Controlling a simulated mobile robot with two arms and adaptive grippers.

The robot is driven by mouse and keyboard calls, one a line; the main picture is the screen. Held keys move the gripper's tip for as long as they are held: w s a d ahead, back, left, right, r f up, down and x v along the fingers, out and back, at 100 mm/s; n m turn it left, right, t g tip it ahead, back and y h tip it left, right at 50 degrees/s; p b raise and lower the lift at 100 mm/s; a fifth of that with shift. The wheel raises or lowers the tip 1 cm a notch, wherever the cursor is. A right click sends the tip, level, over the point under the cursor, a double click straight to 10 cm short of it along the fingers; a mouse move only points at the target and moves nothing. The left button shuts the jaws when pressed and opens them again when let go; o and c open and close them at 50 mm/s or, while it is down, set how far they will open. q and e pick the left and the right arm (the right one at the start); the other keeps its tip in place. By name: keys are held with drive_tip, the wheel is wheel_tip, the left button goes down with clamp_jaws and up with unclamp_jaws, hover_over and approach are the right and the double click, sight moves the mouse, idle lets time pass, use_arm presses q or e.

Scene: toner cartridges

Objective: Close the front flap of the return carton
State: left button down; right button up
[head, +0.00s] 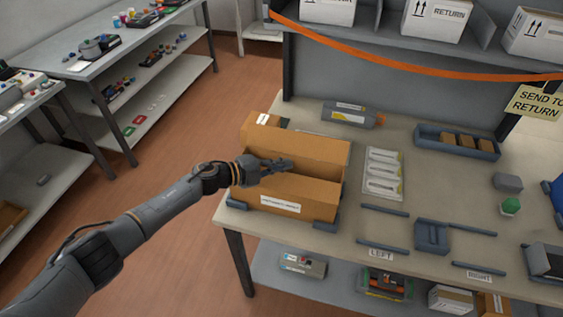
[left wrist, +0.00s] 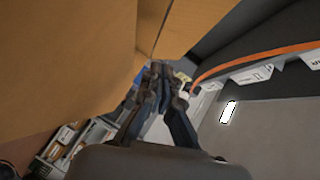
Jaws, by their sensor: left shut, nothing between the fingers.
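The brown return carton (head: 318,207) stands on the near left part of the table, with a white label on its front side. A tall cardboard panel (head: 318,152) rises along its back, and a smaller piece sticks up at its far left corner. I cannot clearly tell the front flap from the front wall. My left gripper (head: 286,164) is shut and empty, reaching in from the left over the carton in front of the tall panel. In the left wrist view, cardboard (left wrist: 60,60) fills the upper left beside the shut fingers (left wrist: 158,85). My right gripper is out of view.
Grey corner guides (head: 326,226) sit at the carton's base. A blister pack (head: 383,173) lies just right, and a toner cartridge (head: 352,115) lies behind. A blue-grey tray (head: 457,142) stands farther right. An orange strap (head: 400,66) crosses above the table's back.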

use_arm(q)
drive_tip(key=shift+w+d+f+n+g+y+p, duration=0.1)
drive_tip(key=shift+w+f+n+g+y+p, duration=0.15)
drive_tip(key=shift+f+n+g+p, duration=0.2)
idle(0.4)
drive_tip(key=shift+r, duration=0.1)
drive_tip(key=shift+r+p, duration=0.75)
drive_tip(key=shift+p, duration=0.15)
